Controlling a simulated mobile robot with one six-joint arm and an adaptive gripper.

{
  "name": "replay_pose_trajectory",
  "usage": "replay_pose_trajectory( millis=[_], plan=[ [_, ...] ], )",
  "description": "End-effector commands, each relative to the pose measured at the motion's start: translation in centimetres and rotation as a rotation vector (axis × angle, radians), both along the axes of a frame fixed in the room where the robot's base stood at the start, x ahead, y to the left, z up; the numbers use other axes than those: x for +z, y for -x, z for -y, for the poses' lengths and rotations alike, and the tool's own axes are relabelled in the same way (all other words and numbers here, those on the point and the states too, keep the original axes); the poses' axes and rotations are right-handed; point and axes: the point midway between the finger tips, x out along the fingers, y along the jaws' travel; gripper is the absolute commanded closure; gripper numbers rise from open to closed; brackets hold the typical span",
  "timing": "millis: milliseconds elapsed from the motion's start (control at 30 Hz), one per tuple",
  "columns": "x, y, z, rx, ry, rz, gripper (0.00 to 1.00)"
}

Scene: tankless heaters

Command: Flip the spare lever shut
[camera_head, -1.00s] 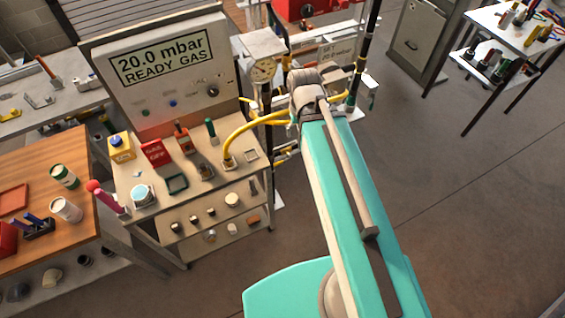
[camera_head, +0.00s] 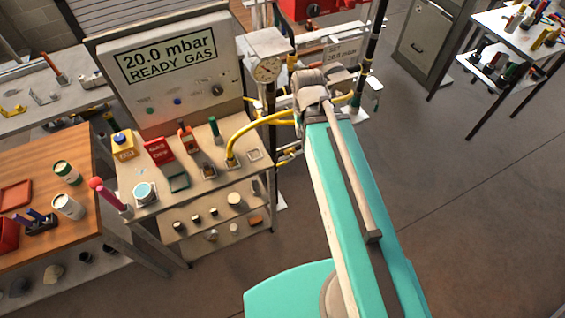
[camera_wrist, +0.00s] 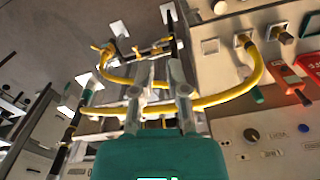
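My gripper (camera_wrist: 161,68) shows in the wrist view with its two grey fingers apart and nothing seen between them. It is over the pipework, with a yellow hose (camera_wrist: 222,97) looping close by the fingers. Small yellow fittings (camera_wrist: 106,51) sit on the pipes beyond, up and left of the fingertips. I cannot tell which of these, if any, is the spare lever, nor its position. In the head view my arm hides the gripper and part of the pipe rack; a yellow fitting (camera_head: 288,154) shows left of the arm.
A gas test bench (camera_head: 205,170) with a panel reading 20.0 mbar READY GAS (camera_head: 170,55) stands left of my arm. A round gauge (camera_head: 267,69) and dark upright pipe (camera_head: 372,45) are near. The floor (camera_head: 470,220) on the right is clear.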

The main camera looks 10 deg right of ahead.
Motion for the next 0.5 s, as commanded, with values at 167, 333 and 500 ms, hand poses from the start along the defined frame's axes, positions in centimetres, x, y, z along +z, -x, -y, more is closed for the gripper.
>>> replay_pose_trajectory(
  millis=[167,333,500],
  plan=[
    [-2.2,-1.1,-0.1,0.009,-0.002,0.007,1.0],
    [-4.5,-2.3,-0.1,0.021,-0.004,0.014,1.0],
    [-6.9,-3.6,-0.2,0.036,-0.006,0.023,1.0]
  ],
)
